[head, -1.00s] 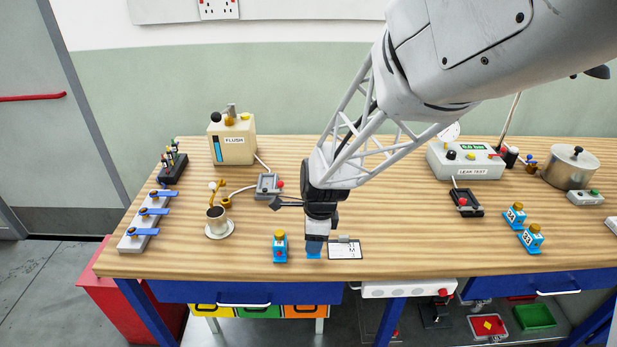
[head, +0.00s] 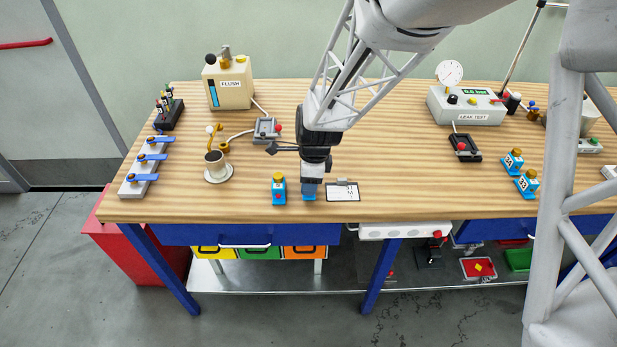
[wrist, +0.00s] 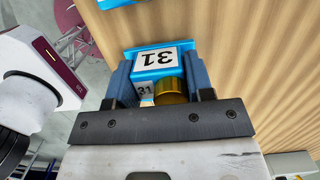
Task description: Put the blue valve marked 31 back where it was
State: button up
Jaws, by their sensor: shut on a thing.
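The blue valve marked 31 (wrist: 160,62) is between the fingers of my gripper (wrist: 158,80) in the wrist view. Its white label reads 31 and a brass-coloured part shows beside it. In the head view my gripper (head: 311,183) points down near the front edge of the table, and the valve's blue base (head: 309,196) shows just under the fingers. I cannot tell whether the base touches the table. Another blue valve with a yellow top (head: 279,189) stands upright just left of it; its number is not readable.
A clipboard (head: 342,191) lies just right of my gripper. Two blue valves, one of them marked 33 (head: 527,184), stand at the right. A cup-like fixture (head: 217,168) and a grey block with blue levers (head: 146,166) are at the left. The table's front edge (head: 400,219) is close.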

jog(key=shift+f, duration=0.4)
jog(key=shift+f, duration=0.1)
jog(key=o, duration=1)
jog(key=shift+o, duration=0.2)
notch_tip(320, 180, up, 12)
jog(key=d, duration=0.1)
jog(key=shift+d, duration=0.2)
jog(key=shift+d, duration=0.1)
